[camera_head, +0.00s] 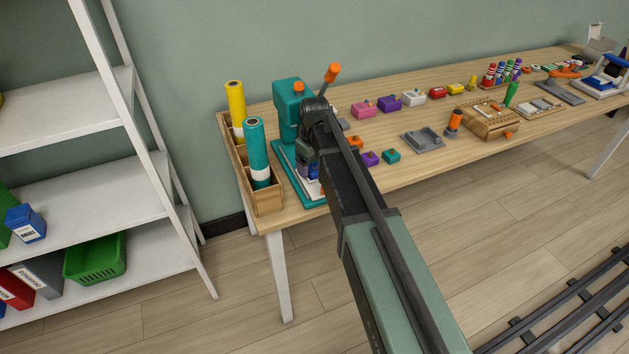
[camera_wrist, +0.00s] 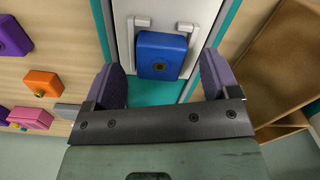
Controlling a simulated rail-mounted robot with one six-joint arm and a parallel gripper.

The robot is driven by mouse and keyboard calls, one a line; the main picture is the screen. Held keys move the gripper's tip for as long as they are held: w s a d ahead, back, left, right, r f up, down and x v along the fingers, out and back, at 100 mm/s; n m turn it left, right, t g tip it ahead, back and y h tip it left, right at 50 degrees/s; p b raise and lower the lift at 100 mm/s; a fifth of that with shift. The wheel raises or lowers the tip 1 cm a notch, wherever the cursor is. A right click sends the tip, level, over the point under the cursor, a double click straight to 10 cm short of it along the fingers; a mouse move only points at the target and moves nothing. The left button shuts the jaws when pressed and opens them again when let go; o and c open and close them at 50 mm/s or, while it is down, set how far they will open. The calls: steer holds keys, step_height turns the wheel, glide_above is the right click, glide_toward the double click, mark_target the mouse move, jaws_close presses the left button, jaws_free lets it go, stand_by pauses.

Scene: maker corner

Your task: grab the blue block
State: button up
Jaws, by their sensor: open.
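The blue block (camera_wrist: 161,55) sits on a white plate (camera_wrist: 129,22) between two small white brackets, in the wrist view. It has a small dark round mark on its face. The plate lies on a teal base belonging to the teal press (camera_head: 290,110). My gripper (camera_wrist: 160,68) is open. Its two dark purple fingers stand either side of the block's near end, with clear gaps and no contact seen. In the head view my arm hides most of the block and plate.
A wooden holder (camera_head: 262,195) with yellow and teal rolls stands close left of the press. Orange (camera_wrist: 42,83), purple (camera_wrist: 13,38) and pink (camera_wrist: 30,118) blocks lie beside the base. Several more blocks and tools spread along the table to the right.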

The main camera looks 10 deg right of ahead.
steer(key=shift+f, duration=0.4)
steer(key=c, duration=1)
steer(key=shift+r+p, duration=0.1)
steer(key=shift+p, duration=0.2)
